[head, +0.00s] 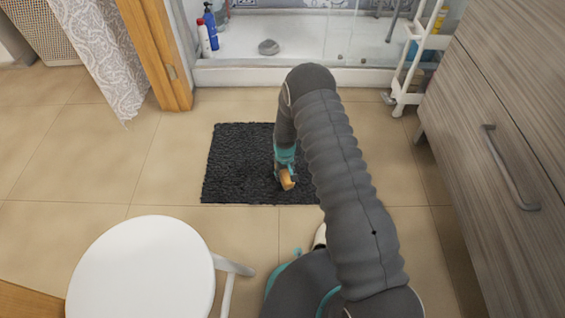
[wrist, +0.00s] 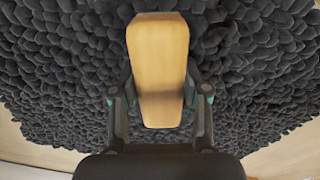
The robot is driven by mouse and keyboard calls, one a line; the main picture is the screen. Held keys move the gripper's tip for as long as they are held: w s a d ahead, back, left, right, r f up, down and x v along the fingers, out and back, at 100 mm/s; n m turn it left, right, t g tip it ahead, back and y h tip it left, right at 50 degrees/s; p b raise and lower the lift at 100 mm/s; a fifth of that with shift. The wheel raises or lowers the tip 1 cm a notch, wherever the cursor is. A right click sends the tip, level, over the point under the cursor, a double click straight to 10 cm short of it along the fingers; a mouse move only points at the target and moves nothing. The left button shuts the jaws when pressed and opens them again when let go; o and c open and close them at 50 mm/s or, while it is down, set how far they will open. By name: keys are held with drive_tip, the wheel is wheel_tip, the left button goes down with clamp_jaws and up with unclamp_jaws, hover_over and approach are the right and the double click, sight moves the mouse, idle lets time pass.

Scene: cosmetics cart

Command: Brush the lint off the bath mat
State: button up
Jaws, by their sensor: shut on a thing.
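The dark grey bath mat (head: 232,165) lies flat on the tiled floor in front of the shower. It also fills most of the wrist view (wrist: 60,75), with a pebbly, shaggy surface. My gripper (head: 286,174) is over the mat. In the wrist view my gripper (wrist: 160,100) is shut on a wooden brush (wrist: 158,60), one finger at each side of it. The brush's plain wooden back faces the camera, so its bristles are hidden. The brush also shows in the head view (head: 287,181). Whether it touches the mat I cannot tell. I can make out no lint.
A white round stool (head: 140,270) stands at the front left. A wooden drawer cabinet (head: 510,130) is on the right, with a white rack (head: 412,70) behind it. The shower tray's edge (head: 240,77) bounds the back. Tiled floor left of the mat is clear.

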sight(282, 172)
drive_tip(key=shift+d+f+p, duration=0.2)
drive_tip(key=shift+d+f, duration=0.05)
drive_tip(key=shift+d, duration=0.4)
drive_tip(key=shift+d+f+p, duration=0.2)
drive_tip(key=shift+d, duration=0.75)
drive_tip(key=shift+a+f, duration=0.2)
drive_tip(key=shift+a, duration=0.85)
drive_tip(key=shift+a+r+b, duration=0.1)
drive_tip(key=shift+a+b, duration=0.5)
drive_tip(key=shift+a, duration=0.5)
drive_tip(key=shift+d+r+p, duration=0.1)
drive_tip(key=shift+r+p, duration=1.65)
drive_tip(key=shift+r, duration=3)
